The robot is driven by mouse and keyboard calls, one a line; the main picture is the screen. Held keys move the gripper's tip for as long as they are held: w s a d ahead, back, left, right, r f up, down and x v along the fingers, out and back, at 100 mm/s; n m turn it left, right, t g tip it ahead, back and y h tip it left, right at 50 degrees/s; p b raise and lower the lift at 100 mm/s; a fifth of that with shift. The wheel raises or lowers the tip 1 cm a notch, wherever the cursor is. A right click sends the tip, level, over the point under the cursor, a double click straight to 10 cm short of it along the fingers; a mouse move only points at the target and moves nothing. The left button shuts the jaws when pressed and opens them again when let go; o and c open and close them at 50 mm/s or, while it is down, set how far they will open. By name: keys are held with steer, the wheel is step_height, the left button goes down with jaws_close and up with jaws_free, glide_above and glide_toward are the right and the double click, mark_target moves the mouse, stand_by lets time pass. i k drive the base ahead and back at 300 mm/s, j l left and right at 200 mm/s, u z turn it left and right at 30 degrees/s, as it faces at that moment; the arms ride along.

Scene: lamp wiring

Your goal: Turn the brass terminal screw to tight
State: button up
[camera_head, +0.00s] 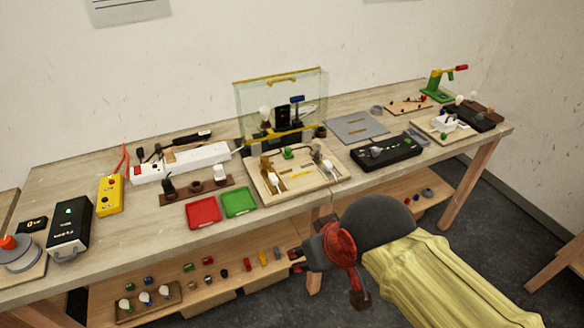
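A pale wooden board (326,186) with a raised rim lies at the middle front of the bench. It bears a small brass-coloured part (266,164) at its left, white fittings, a green piece (288,154) and yellow strips. The brass terminal screw is too small to make out for certain, and its turn cannot be read. My gripper (328,272), dark with red parts, is in front of the bench edge, below and to the right of the board and apart from it. Its fingertips are not clear enough to tell whether it is open or shut.
A clear panel box (283,98) stands behind the board. Red (203,212) and green (238,202) trays lie to its left, a black device (386,152) to its right. A lower shelf (215,262) holds small parts. The grey plate (357,128) is bare.

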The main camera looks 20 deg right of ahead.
mark_target(264, 159)
steer(key=i+l, duration=0.2)
steer(key=l, duration=0.15)
steer(key=i+l, duration=0.35)
steer(key=l, duration=0.3)
steer(key=i+l, duration=0.2)
steer(key=l+u, duration=0.05)
steer(key=l, duration=0.05)
